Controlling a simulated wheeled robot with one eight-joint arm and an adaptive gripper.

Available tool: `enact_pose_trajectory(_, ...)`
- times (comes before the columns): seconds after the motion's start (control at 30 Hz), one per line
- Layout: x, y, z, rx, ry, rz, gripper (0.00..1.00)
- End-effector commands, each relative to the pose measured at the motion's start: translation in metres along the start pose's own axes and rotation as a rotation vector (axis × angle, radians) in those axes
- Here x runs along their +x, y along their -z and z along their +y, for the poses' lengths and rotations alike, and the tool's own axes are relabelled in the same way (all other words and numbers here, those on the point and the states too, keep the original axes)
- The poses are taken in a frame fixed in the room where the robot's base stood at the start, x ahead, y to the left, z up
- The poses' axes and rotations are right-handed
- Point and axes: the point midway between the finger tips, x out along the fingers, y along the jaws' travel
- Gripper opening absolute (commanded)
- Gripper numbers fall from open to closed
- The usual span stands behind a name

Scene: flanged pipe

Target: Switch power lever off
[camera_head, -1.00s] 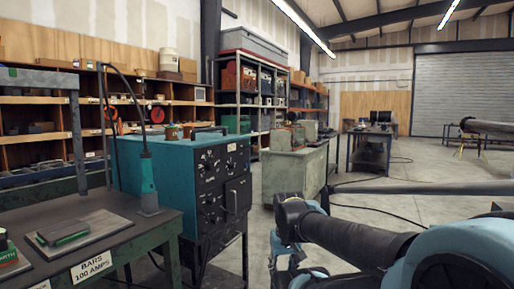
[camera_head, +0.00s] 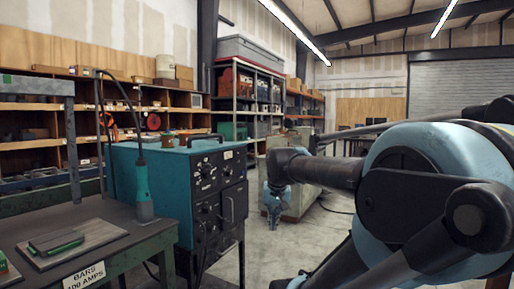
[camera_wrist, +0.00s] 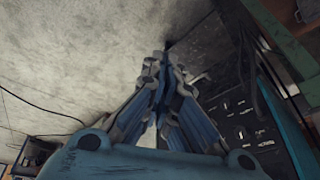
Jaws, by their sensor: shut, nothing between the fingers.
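A teal welding machine (camera_head: 160,185) with a black front panel (camera_head: 222,195) stands left of centre in the head view. The panel has dials, and a small dark handle-like part (camera_head: 229,208) is on its right half; I cannot tell if this is the power lever or how it is set. My gripper (camera_head: 273,222) hangs to the right of the panel, pointing down, apart from it. In the wrist view my gripper (camera_wrist: 163,58) is shut and empty, its fingers together. The black panel (camera_wrist: 240,115) shows to its right there, partly cut off.
A dark workbench (camera_head: 110,235) with a green-edged plate is at front left. A teal-handled tool (camera_head: 141,190) stands upright on its corner. Shelves (camera_head: 50,130) line the back wall. A grey-green cabinet (camera_head: 303,195) stands behind my gripper. Open concrete floor lies right of the machine.

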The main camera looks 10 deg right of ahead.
Motion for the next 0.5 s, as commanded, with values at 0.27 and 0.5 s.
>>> enact_pose_trajectory(0.27, -0.052, 0.104, -0.017, 0.132, 0.022, 0.087, 0.0)
enact_pose_trajectory(0.5, -0.092, 0.191, -0.031, 0.245, 0.05, 0.161, 0.0)
